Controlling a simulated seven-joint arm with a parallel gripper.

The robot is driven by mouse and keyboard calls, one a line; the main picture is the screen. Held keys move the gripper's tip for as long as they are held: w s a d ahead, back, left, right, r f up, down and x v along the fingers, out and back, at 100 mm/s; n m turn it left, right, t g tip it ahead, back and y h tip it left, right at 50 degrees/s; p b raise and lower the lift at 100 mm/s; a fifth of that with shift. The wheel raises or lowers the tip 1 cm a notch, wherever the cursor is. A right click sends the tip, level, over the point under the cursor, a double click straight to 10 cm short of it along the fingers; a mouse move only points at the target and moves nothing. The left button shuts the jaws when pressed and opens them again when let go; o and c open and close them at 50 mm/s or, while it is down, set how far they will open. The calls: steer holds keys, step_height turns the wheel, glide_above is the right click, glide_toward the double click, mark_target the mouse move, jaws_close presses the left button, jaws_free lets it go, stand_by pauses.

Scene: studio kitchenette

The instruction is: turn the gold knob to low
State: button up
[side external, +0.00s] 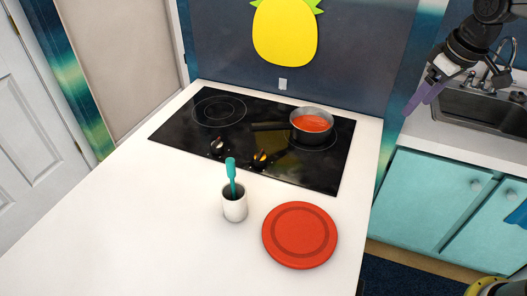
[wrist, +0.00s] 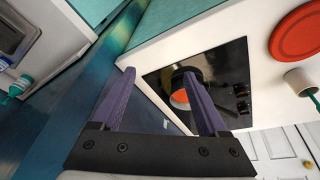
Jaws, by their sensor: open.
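The gold knob (side external: 261,159) is on the front part of the black cooktop (side external: 180,128), in front of the pot, in the side external view. It looks dark with a gold face; its exact setting is too small to read. In the wrist view two small dark knobs show at the cooktop's right, the upper one (wrist: 242,90) on the plate's side; their colours are unclear. My gripper (side external: 420,97) is in the air at the upper right, well away from the knob, near the sink. Its purple fingers are apart and empty in the wrist view (wrist: 160,76).
A second, silver-faced knob (side external: 217,146) is left of the gold one. A pot (side external: 311,136) of red food stands on the back right burner, its handle pointing left. A white cup (side external: 235,208) with a teal utensil and a red plate (side external: 300,235) stand in front of the cooktop.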

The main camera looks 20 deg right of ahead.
mark_target(260, 154)
steer(key=w+a+f+n+g, duration=0.1)
steer(key=w+a+f, duration=0.15)
steer(key=w, duration=0.45)
steer(key=w+a+f+n+g, duration=0.15)
steer(key=w+f, duration=0.25)
steer(key=w, duration=0.4)
steer(key=shift+n+g, duration=0.45)
steer(key=shift+n, duration=0.5)
steer(key=a, duration=0.4)
steer(key=w+a, duration=0.1)
steer(key=a, duration=0.8)
steer(key=shift+w+a+f, duration=0.15)
steer(key=shift+w+a, duration=0.15)
steer(key=shift+w, duration=0.1)
steer(key=s+a+r+n, duration=0.2)
steer(key=a+n, duration=0.1)
steer(key=a, duration=1)
steer(key=shift+s+d+f, duration=0.1)
steer(key=shift+d+f, duration=0.05)
steer(key=shift+f, duration=5.8)
jaws_close()
